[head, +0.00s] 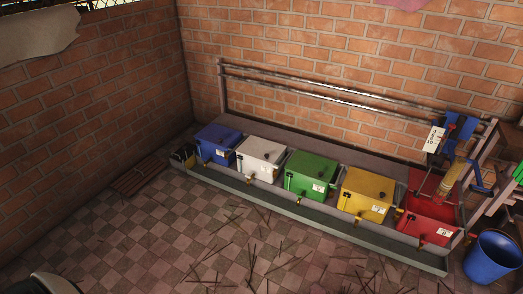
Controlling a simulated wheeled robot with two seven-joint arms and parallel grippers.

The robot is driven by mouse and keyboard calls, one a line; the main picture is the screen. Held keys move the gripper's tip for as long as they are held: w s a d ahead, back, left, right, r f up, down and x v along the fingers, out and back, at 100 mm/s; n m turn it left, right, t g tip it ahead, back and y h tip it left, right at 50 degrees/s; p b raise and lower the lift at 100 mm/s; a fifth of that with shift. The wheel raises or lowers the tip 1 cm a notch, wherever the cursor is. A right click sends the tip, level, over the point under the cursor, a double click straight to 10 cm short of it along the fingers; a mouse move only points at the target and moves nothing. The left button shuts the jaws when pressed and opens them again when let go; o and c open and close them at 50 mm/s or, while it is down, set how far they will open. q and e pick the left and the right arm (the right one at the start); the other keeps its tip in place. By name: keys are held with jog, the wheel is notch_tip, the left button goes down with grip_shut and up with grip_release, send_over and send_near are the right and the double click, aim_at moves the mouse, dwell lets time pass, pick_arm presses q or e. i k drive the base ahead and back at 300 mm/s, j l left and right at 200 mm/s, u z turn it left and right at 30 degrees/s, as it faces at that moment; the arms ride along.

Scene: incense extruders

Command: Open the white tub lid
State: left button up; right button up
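The white tub (259,162) stands in a row of coloured tubs along the brick wall, between the blue tub (215,143) and the green tub (310,175). Its white lid (262,147) looks shut, with a small dark knob or handle on top. Neither of my grippers shows in the head view. A pale rounded shape at the bottom left corner is only partly in view.
The yellow tub (366,194) and the red tub (428,219) stand farther right; the red one looks open under a machine. A low kerb (300,213) runs before the row. A blue bucket (493,257) stands at right. Thin sticks (250,255) litter the tiled floor.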

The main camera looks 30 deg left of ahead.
aim_at(265, 150)
jog(key=i+j+z, duration=0.15)
jog(key=i+j, duration=0.6)
jog(key=j, duration=0.1)
